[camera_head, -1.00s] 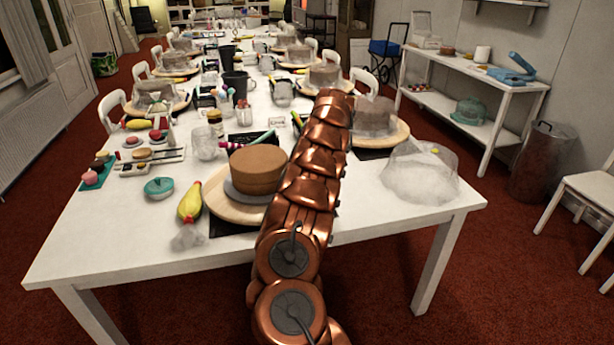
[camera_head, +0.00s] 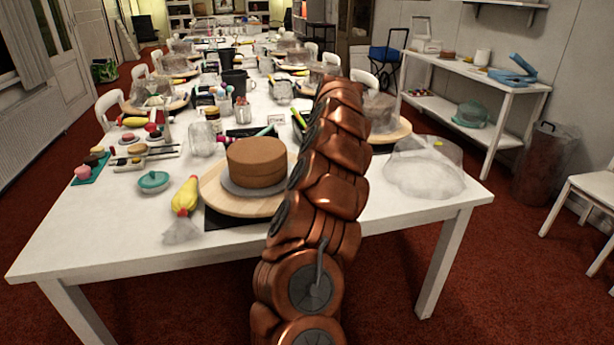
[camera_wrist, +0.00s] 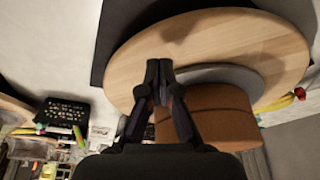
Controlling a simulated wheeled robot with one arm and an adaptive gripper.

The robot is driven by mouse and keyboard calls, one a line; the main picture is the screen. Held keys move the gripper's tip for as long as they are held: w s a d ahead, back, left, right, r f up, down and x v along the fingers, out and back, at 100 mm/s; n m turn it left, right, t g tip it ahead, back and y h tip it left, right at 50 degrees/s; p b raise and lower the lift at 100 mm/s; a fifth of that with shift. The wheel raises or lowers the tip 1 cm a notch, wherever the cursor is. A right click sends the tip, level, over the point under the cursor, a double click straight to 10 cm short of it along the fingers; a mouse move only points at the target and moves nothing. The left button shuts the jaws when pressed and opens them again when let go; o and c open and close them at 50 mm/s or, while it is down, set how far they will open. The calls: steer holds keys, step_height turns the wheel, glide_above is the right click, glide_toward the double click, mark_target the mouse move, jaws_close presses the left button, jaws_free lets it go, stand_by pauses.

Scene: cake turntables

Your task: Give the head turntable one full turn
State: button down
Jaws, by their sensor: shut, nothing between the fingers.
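The head turntable (camera_head: 222,200) is a round wooden disc at the near end of the long white table. A brown round cake (camera_head: 257,162) stands on it on a grey board. My copper arm hides the right edge of the disc, and my gripper is hidden in the head view. In the wrist view the turntable (camera_wrist: 235,38) and cake (camera_wrist: 215,118) appear tipped over. My gripper (camera_wrist: 158,66) is shut and empty, its fingertips overlapping the bare wooden rim beside the grey board. I cannot tell whether they touch the wood.
A clear plastic cover (camera_head: 424,168) sits at the table's right corner. Another turntable (camera_head: 392,134) stands behind my arm. The table's near left is clear.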

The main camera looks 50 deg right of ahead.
steer(key=shift+s+a+b, duration=0.5)
steer(key=shift+a+b, duration=0.3)
steer(key=shift+a, duration=0.05)
steer(key=shift+s+a+b, duration=0.5)
steer(key=shift+a+b, duration=0.25)
steer(key=shift+a, duration=0.05)
steer(key=b, duration=0.4)
glide_above(278, 205)
steer(key=shift+s, duration=0.4)
steer(key=shift+f, duration=0.15)
steer(key=shift+f+b, duration=0.45)
steer(key=shift+f, duration=0.9)
steer(key=shift+d+r, duration=0.15)
steer(key=shift+d, duration=0.25)
steer(key=d+p, duration=0.1)
steer(key=d, duration=0.1)
steer(key=s+d+p, duration=0.1)
steer(key=d, duration=0.1)
steer(key=shift+s+d, duration=0.3)
steer(key=shift+d, duration=0.45)
